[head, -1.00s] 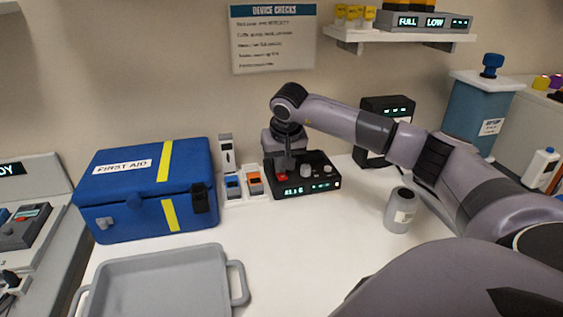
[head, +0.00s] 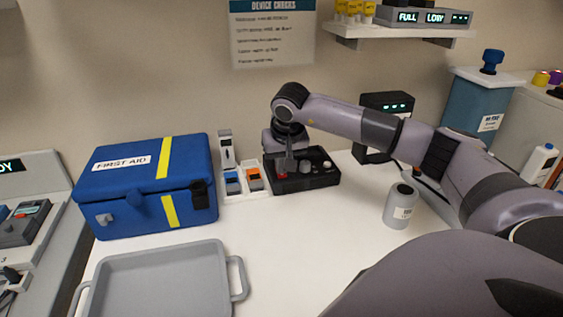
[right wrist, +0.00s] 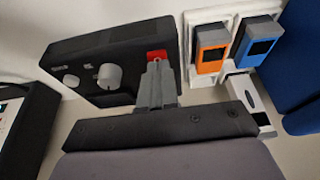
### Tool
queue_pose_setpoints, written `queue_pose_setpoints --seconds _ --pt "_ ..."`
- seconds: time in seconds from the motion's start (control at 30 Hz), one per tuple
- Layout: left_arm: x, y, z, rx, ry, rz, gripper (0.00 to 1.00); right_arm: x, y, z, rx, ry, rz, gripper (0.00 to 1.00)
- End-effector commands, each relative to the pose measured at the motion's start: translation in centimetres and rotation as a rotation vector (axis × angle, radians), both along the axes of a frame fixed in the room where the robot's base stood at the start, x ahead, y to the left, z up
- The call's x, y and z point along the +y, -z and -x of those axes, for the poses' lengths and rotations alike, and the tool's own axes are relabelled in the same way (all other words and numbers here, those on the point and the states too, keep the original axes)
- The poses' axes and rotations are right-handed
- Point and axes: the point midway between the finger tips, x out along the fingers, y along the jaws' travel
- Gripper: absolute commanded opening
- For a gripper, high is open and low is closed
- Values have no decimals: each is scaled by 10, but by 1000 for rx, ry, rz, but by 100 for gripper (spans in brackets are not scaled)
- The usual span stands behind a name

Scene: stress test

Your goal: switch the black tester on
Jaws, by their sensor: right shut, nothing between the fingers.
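The black tester (head: 312,184) stands at the back of the white table, right of the blue first aid box. Its front display is dark in the head view. It has a red switch (head: 282,176) at its left end and light knobs beside it. In the right wrist view the tester (right wrist: 95,42) shows its red switch (right wrist: 157,55) and a grey knob (right wrist: 110,77). My right gripper (head: 288,169) is shut and empty, pointing down with its tips at the red switch; it also shows in the right wrist view (right wrist: 156,70). Whether they touch is unclear. My left gripper is out of view.
A blue first aid box (head: 125,208), an orange device (head: 254,180) and a blue device (head: 232,183) stand left of the tester. A grey tray (head: 165,252) lies in front. A grey canister (head: 400,208) and a lit black unit (head: 386,103) stand to the right.

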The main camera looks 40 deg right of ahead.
Motion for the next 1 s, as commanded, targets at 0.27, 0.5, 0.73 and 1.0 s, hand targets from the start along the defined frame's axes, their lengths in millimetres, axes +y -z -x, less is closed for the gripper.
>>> queue_pose_setpoints --seconds 0.27,0.5,0.73,1.0 --pt "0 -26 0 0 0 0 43 5 -27 5 6 1 0 0" --pt "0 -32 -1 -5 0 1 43 13 -68 15 -5 4 2 0" --pt "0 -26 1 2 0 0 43 21 -113 29 -4 4 2 0" --pt "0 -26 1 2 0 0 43 25 -134 36 -3 5 1 0"
